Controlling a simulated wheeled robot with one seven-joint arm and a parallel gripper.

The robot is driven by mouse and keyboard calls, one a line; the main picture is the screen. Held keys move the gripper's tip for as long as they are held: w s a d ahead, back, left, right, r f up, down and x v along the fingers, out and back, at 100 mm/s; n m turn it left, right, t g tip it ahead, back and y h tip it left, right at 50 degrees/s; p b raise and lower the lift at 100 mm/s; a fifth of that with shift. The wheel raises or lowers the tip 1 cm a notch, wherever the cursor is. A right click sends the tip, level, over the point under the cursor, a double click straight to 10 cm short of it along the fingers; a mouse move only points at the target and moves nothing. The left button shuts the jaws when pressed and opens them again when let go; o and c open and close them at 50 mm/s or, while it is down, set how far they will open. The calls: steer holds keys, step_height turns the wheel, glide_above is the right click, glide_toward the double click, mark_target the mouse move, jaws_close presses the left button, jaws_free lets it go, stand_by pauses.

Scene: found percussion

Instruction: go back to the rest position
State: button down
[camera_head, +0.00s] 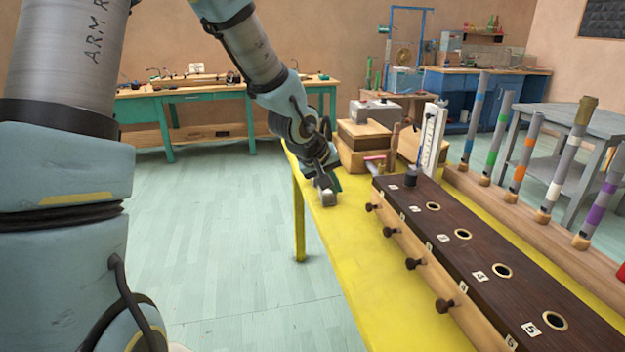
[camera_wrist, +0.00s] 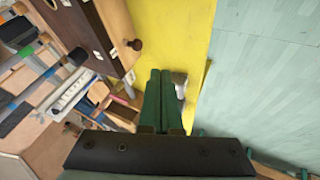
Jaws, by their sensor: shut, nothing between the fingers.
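My gripper (camera_head: 332,184) is at the far end of the yellow table (camera_head: 385,290), near its left edge. It also shows in the wrist view (camera_wrist: 160,73), where its two green fingers lie side by side, shut, with nothing between them.
A dark wooden box (camera_head: 450,217) with numbered holes and side knobs stands right of my gripper. Behind it are wooden boxes (camera_head: 362,132) and a white upright scale (camera_head: 432,140). Banded tubes (camera_head: 528,150) stand in a rack at right. Open floor (camera_head: 225,220) lies left.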

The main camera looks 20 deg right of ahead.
steer(key=w+a+r+y+p, duration=0.1)
steer(key=a+y, duration=0.3)
steer(key=a, duration=1.6)
steer(key=s+a+n+g+y, duration=0.1)
steer(key=s+a, duration=0.3)
steer(key=a, duration=0.3)
steer(key=s+a+r+g+y+p, duration=0.1)
steer(key=s+a, duration=0.3)
steer(key=a, duration=0.4)
steer(key=shift+s+r+n, duration=0.25)
steer(key=shift+r+n, duration=0.05)
steer(key=shift+n, duration=0.1)
